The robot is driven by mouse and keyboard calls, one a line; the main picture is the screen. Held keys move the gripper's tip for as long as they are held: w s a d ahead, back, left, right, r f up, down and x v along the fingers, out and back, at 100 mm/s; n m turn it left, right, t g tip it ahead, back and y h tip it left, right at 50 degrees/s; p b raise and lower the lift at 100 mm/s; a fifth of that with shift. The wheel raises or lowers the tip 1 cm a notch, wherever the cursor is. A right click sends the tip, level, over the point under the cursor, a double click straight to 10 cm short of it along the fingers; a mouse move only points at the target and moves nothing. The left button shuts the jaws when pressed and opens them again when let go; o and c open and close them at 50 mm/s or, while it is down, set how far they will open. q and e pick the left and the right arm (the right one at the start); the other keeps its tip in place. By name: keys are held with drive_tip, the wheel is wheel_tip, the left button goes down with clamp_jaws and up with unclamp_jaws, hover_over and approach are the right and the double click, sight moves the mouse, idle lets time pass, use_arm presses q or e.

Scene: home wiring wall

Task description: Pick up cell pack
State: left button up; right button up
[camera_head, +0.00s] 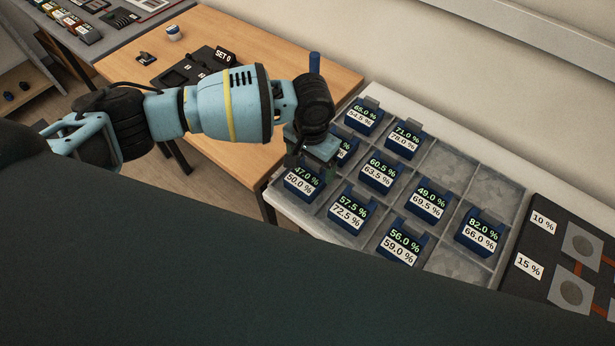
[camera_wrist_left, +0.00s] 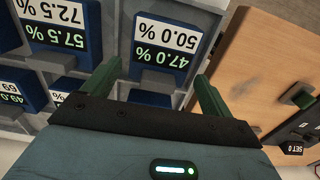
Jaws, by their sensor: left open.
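Several dark blue cell packs with green and white percent labels stand in a grey compartment tray (camera_head: 451,163). My left gripper (camera_head: 310,164) is over the tray's left corner, at the pack reading 47.0 % and 50.0 % (camera_head: 303,182). In the left wrist view its two green fingers (camera_wrist_left: 158,74) are apart and empty, with that pack (camera_wrist_left: 167,45) lying beyond and between them. I cannot tell whether they touch it. Nearby are the 57.5 % pack (camera_head: 350,207) and the 60.5 % pack (camera_head: 378,173). Another pack (camera_head: 347,148) is partly hidden behind my gripper. My right gripper is not in view.
A dark panel with 10 % and 15 % labels (camera_head: 543,222) is at the right. Some tray compartments are empty. The wall runs behind.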

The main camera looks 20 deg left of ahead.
sight(310, 172)
use_arm(q)
wheel_tip(310, 172, down, 4)
drive_tip(key=shift+f, duration=0.1)
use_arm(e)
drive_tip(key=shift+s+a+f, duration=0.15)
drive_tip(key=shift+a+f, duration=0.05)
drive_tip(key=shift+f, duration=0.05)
use_arm(q)
drive_tip(key=shift+c, duration=0.3)
drive_tip(key=c, duration=0.8)
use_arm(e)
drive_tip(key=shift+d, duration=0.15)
use_arm(q)
wheel_tip(310, 172, up, 10)
drive_tip(key=shift+f+p, duration=0.15)
drive_tip(key=shift+p, duration=0.3)
drive_tip(key=shift+a+r, duration=0.1)
drive_tip(key=shift+r, duration=0.2)
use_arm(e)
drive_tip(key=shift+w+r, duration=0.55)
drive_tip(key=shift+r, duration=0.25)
